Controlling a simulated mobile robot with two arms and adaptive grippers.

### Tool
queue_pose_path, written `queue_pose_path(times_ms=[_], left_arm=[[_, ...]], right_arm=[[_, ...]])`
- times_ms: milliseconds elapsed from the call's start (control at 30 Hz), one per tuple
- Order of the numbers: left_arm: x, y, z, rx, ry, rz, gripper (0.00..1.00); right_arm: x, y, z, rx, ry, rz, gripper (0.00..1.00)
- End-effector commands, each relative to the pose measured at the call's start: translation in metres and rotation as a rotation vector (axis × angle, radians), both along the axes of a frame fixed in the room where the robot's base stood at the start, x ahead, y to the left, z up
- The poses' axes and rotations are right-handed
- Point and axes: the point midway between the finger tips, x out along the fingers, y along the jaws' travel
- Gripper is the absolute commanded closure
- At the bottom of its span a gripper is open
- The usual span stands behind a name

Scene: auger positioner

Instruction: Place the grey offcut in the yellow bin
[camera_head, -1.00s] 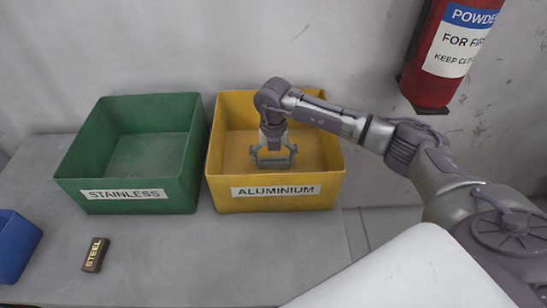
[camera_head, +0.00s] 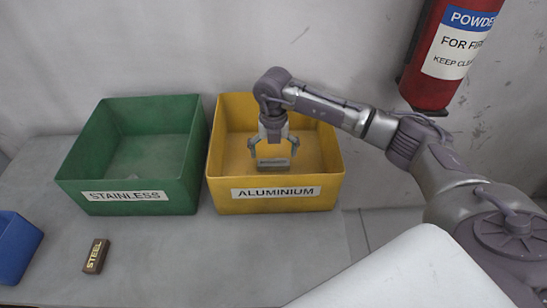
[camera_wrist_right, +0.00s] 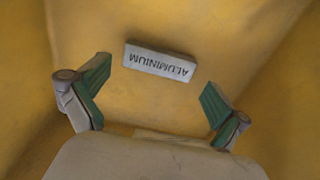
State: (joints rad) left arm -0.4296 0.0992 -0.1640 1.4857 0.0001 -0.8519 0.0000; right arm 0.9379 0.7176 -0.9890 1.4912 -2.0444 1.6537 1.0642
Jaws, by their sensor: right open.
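The yellow bin (camera_head: 275,206), labelled ALUMINIUM, stands on the bench to the right of the green bin. My right gripper (camera_head: 272,152) is inside the yellow bin with its fingers spread wide. The grey offcut (camera_head: 271,164), a small block marked ALUMINIUM, lies on the bin floor just below the fingers. In the right wrist view the offcut (camera_wrist_right: 159,62) lies free on the yellow floor, ahead of the two open green-padded fingers (camera_wrist_right: 153,98) and apart from both. My left gripper is in neither view.
A green bin (camera_head: 127,205) labelled STAINLESS stands beside the yellow one. A brown block marked STEEL (camera_head: 96,256) lies on the bench near a blue bin (camera_head: 14,250) at the left edge. A red extinguisher (camera_head: 433,60) hangs on the wall at right.

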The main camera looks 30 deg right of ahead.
Motion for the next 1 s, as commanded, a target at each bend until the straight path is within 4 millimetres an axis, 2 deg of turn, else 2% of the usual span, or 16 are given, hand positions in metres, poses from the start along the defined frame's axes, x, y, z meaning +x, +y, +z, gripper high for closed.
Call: queue_pose_path(times_ms=[33, 200, 400, 600, 1000], left_arm=[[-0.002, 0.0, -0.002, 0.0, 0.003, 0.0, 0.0], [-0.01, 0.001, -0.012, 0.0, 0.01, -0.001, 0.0], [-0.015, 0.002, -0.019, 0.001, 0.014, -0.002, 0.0], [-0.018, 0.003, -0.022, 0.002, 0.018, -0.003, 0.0], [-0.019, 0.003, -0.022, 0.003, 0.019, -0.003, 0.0]], right_arm=[[0.001, 0.0, 0.015, 0.0, -0.007, 0.0, 0.0], [0.001, 0.0, 0.051, 0.001, -0.005, 0.001, 0.0], [0.001, 0.0, 0.08, 0.001, -0.003, 0.0, 0.0], [0.0, 0.0, 0.09, 0.0, -0.001, -0.001, 0.0], [0.0, 0.0, 0.089, 0.001, 0.0, -0.001, 0.0]])
